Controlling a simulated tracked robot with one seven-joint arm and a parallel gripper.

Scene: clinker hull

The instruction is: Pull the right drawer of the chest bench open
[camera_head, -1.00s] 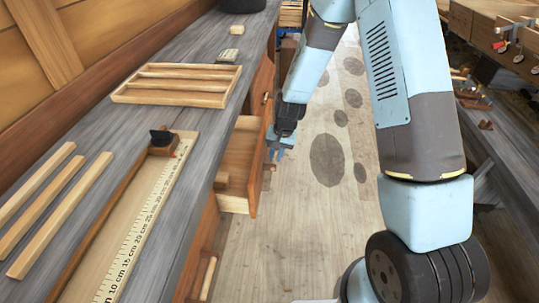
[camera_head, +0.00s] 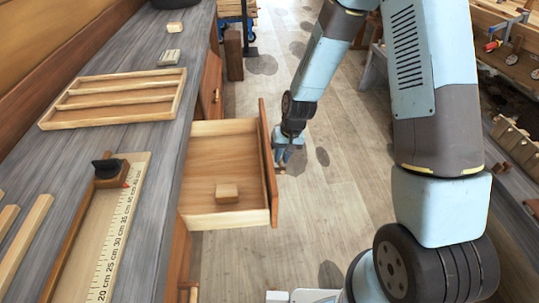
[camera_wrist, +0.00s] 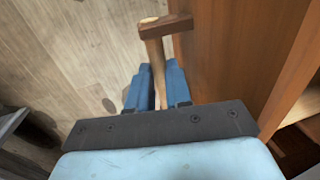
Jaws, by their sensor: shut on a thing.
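The chest bench (camera_head: 140,165) runs along the left in the head view. One of its drawers (camera_head: 225,155) stands well out into the aisle, with its inside showing and a small wooden block (camera_head: 227,193) in it. My gripper (camera_head: 283,158) is at the outer face of this drawer's front (camera_head: 267,150). In the wrist view, my gripper's blue fingers (camera_wrist: 157,84) are shut on the wooden bar handle (camera_wrist: 152,48), beside the reddish drawer front (camera_wrist: 235,50). The handle's near end is hidden between the fingers.
On the bench top lie a slatted wooden tray (camera_head: 115,97), a ruler board (camera_head: 120,230) with a black-knobbed stop, and loose wood strips (camera_head: 25,240). Another bench front with a handle (camera_head: 212,85) lies beyond the drawer. The aisle floor (camera_head: 335,190) is clear; a workbench (camera_head: 510,150) stands right.

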